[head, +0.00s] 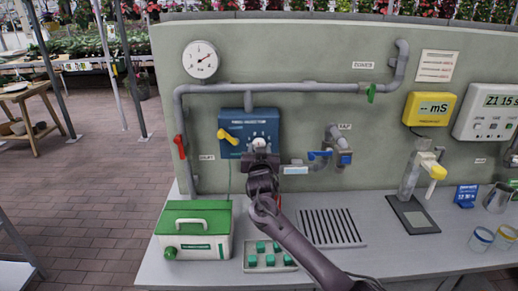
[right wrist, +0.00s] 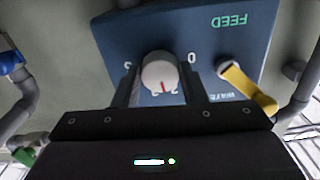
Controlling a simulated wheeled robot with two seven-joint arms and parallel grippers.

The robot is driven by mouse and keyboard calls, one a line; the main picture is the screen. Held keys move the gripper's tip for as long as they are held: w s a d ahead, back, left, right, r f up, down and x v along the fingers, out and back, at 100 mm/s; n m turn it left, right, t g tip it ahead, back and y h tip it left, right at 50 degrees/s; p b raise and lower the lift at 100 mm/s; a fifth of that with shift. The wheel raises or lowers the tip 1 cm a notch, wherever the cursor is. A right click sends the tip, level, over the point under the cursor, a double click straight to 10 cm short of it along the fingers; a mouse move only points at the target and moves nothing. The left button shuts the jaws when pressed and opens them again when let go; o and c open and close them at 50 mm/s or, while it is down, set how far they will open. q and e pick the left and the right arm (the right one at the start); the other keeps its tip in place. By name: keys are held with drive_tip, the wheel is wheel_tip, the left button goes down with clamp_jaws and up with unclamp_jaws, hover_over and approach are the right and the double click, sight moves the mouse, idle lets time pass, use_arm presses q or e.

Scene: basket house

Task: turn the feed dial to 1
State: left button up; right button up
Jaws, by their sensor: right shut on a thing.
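The blue feed panel (head: 236,118) is mounted on the grey-green wall; it also fills the top of the right wrist view (right wrist: 115,35), upside down with its FEED lettering. The white round feed dial (right wrist: 160,70) has a red pointer line directed to the bottom of that picture. A 0 stands at its right and what looks like a 3 at its left; the marks below it are too small to read surely. My right gripper (right wrist: 160,88) is shut on the dial, one finger at each side. In the head view the right gripper (head: 260,152) partly covers the dial. My left gripper is not in view.
A yellow lever (head: 228,136) sits beside the dial on the panel. Grey pipes carry a red handle (head: 180,147), a green valve (head: 371,93) and a blue tap (head: 345,157). A green-lidded box (head: 195,218) and a tray of green pieces (head: 268,262) stand on the bench below.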

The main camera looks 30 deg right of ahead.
drive_tip(key=n+p, duration=0.3)
drive_tip(key=n, duration=0.7)
drive_tip(key=shift+n, duration=0.4)
idle(0.4)
drive_tip(key=o, duration=1)
drive_tip(key=shift+s, duration=0.15)
drive_tip(key=b+v, duration=0.2)
drive_tip(key=v, duration=0.5)
drive_tip(key=shift+s+a, duration=0.2)
drive_tip(key=shift+s, duration=0.05)
